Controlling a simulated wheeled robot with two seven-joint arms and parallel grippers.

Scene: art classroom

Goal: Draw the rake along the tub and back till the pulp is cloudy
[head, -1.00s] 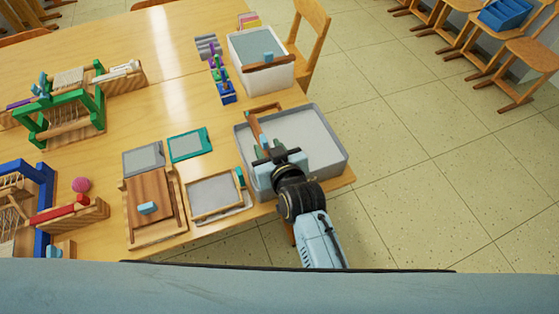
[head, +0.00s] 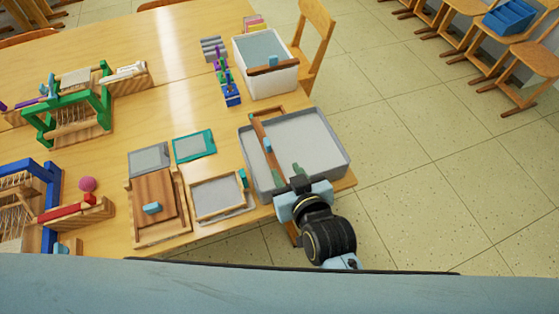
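A grey, shallow tub (head: 345,160) with a pale, flat inside stands at the table's right front corner. A wooden bar with a light-blue grip, apparently a rake (head: 258,131), lies lengthwise along its left side. A white tub (head: 291,84) behind it holds a grey-blue surface, and a similar wooden rake (head: 272,70) with a blue grip lies across its near side. My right gripper (head: 299,180) is over the near edge of the grey tub, beside the near end of that bar. Its fingertips are small and dark, and their gap is unclear. My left gripper is out of view.
A framed screen (head: 217,196), a wooden board with a blue handle (head: 155,192) and two flat panels, one teal-edged (head: 194,146), lie left of the grey tub. Small looms (head: 70,120) stand farther left. A chair (head: 316,45) stands beside the white tub.

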